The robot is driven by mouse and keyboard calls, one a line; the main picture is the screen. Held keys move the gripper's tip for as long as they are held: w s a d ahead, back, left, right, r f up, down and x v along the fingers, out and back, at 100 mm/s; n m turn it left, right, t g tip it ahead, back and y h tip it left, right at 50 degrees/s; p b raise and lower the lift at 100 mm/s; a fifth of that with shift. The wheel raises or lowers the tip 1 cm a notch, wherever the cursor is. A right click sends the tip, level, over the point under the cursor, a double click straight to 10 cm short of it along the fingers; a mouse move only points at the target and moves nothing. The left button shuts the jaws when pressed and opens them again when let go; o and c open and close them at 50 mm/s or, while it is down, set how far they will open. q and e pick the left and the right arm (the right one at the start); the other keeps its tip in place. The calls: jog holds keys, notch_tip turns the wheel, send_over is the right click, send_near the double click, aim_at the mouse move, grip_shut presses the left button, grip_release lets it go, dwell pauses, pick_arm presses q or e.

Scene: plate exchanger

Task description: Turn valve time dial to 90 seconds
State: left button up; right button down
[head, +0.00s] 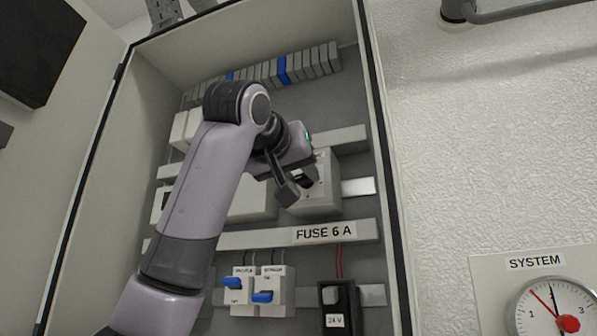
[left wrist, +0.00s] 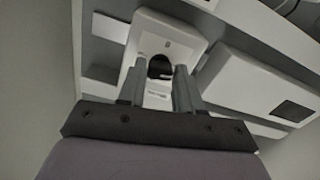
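The valve time module is a white box (head: 322,188) inside the open cabinet. Its dark round dial (left wrist: 160,67) shows in the left wrist view on the box's pale face. My left gripper (head: 298,190) is right in front of this box. In the left wrist view, the two grey fingers (left wrist: 160,72) stand apart, one on each side of the dial. The right finger overlaps the dial's edge in that view; I cannot tell whether it touches. The dial's setting cannot be read, as its scale is too small and partly hidden. My right gripper is not in view.
Below are a rail labelled FUSE 6 A (head: 324,234), two switches with blue levers (head: 262,297) and a 24 V unit (head: 340,310). The cabinet's right edge (head: 385,150) stands close by. A SYSTEM gauge (head: 553,308) is on the wall at right.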

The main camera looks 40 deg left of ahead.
pick_arm(q)
grip_shut()
jog(key=shift+m, duration=0.4)
jog(key=m, duration=0.3)
jog(key=shift+m, duration=0.4)
jog(key=m, duration=1.5)
jog(key=shift+m, duration=0.3)
